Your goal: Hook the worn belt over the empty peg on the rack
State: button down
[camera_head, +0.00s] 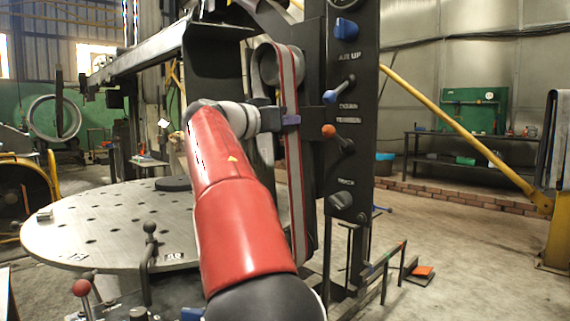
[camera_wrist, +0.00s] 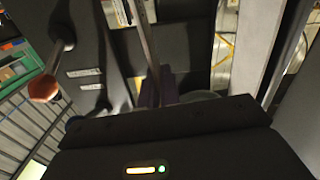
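The worn belt (camera_head: 296,185) is a long grey loop with red edge lines. It hangs upright along the dark column, its top bend around a round grey pulley (camera_head: 267,66). My gripper (camera_head: 290,121) reaches the belt's upper part from the left, with a purple fingertip across it. In the wrist view the purple fingers of my gripper (camera_wrist: 158,92) sit close together, with the edge of the belt (camera_wrist: 147,45) running between them; they look shut on it. The contact itself is partly hidden by the dark gripper body. I cannot make out the rack's empty peg in either view.
A dark control panel (camera_head: 349,110) with knobs and levers stands just right of the belt. A round perforated table (camera_head: 110,222) is at left. A yellow brace (camera_head: 455,125) slants down at right. Low dark rails (camera_head: 383,266) stand in front; the floor at right is mostly clear.

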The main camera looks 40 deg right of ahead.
jog(key=a+b, duration=0.2)
jog(key=a, duration=0.4)
jog(key=shift+s+a, duration=0.15)
jog(key=shift+s, duration=0.1)
dwell(0.8)
jog(key=d+p, duration=0.1)
jog(key=d, duration=0.3)
jog(key=shift+w+d, duration=0.15)
jog(key=shift+w, duration=0.05)
dwell(0.3)
